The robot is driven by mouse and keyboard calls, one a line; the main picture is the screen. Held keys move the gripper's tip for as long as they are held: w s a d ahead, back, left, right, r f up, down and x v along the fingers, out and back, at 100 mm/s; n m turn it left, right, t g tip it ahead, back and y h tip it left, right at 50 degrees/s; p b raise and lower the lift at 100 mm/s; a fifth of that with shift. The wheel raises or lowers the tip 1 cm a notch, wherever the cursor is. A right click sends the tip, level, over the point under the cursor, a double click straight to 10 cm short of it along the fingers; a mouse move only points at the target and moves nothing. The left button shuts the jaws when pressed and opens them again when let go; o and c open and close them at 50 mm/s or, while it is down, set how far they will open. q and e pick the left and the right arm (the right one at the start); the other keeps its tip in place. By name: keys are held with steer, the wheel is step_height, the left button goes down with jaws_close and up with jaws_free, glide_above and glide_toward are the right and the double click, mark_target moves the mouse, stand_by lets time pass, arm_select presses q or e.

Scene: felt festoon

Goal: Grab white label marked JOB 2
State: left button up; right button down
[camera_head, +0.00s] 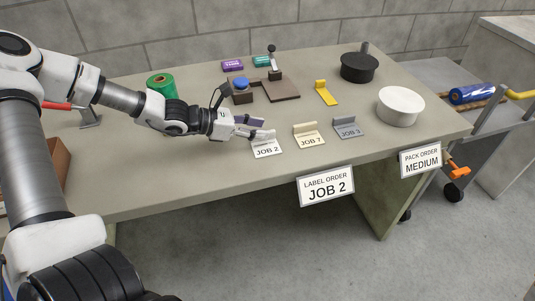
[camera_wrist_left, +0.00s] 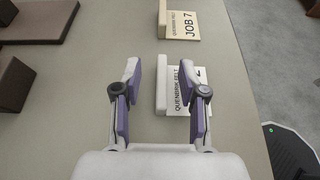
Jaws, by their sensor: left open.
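The white label marked JOB 2 (camera_head: 267,151) lies near the front edge of the table, leftmost in a row of three labels. In the left wrist view its raised white tab (camera_wrist_left: 161,88) stands between the finger pads, with gaps visible on both sides. One finger hides part of its printed face. My left gripper (camera_head: 259,128) is open just above and behind the label; its two fingers also show in the left wrist view (camera_wrist_left: 160,72). I cannot tell how far above the tab the fingertips are. My right gripper is not seen.
A cream JOB 7 label (camera_head: 309,138) and a grey JOB 3 label (camera_head: 347,130) lie to the right. A LABEL ORDER JOB 2 sign (camera_head: 326,188) hangs at the front edge. A white round container (camera_head: 401,107) stands farther right. A brown stand (camera_head: 281,88) is behind.

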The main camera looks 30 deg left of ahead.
mark_target(272, 130)
arm_select(q)
steer(key=b+x, duration=0.1)
steer(key=x, duration=0.1)
steer(key=b+x, duration=0.1)
steer(key=shift+w+d+f, duration=0.1)
steer(key=shift+d+f, duration=0.15)
steer(key=shift+f, duration=0.3)
steer(key=shift+w+d, duration=0.25)
steer(key=shift+w, duration=0.15)
steer(key=shift+s, duration=0.15)
steer(key=shift+c, duration=0.6)
jaws_close()
steer(key=shift+r, duration=0.1)
